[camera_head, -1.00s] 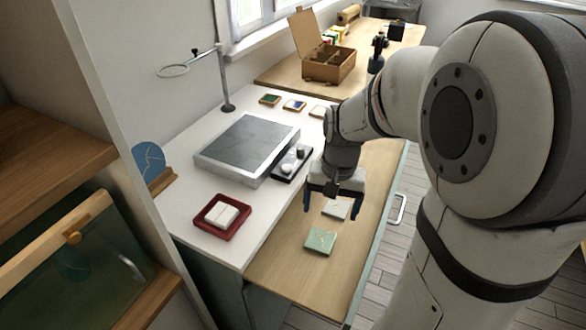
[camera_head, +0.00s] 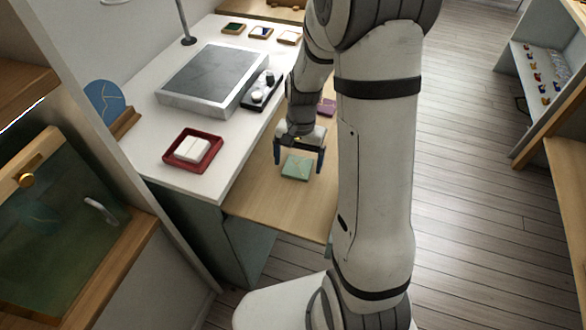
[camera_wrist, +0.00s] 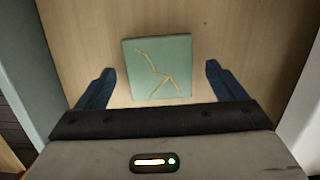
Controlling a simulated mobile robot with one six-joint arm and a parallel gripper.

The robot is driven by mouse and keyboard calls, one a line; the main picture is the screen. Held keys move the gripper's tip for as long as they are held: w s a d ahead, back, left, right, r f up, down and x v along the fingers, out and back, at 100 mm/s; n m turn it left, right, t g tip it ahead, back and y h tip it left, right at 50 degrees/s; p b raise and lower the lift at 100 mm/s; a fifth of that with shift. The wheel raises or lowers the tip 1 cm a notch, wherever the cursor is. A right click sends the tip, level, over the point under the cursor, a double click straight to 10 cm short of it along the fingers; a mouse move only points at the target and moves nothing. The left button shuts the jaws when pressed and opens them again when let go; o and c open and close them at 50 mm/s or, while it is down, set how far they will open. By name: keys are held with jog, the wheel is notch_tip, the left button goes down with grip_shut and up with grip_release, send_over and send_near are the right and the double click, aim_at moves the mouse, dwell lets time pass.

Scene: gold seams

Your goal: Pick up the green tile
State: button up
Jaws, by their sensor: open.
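The green tile (camera_head: 297,167) lies flat on the light wooden surface beside the white worktop. In the wrist view the green tile (camera_wrist: 158,68) is square with branching gold seams. My gripper (camera_head: 298,168) is open above it, fingers pointing down. In the wrist view my gripper's blue fingers (camera_wrist: 160,80) stand to the left and right of the tile's lower part, apart from it, with nothing held. Whether the fingertips are down at the tile's height I cannot tell.
A red tray (camera_head: 170,160) with white tiles sits on the white worktop (camera_head: 190,30). A grey slab (camera_head: 205,78) and a black tray (camera_head: 262,100) of small items are behind it. A purple tile (camera_head: 326,107) lies beyond my gripper. Wood around the green tile is clear.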

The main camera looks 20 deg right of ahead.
jog(key=shift+f, duration=0.1)
jog(key=c, duration=1.1)
jog(key=shift+c, duration=0.2)
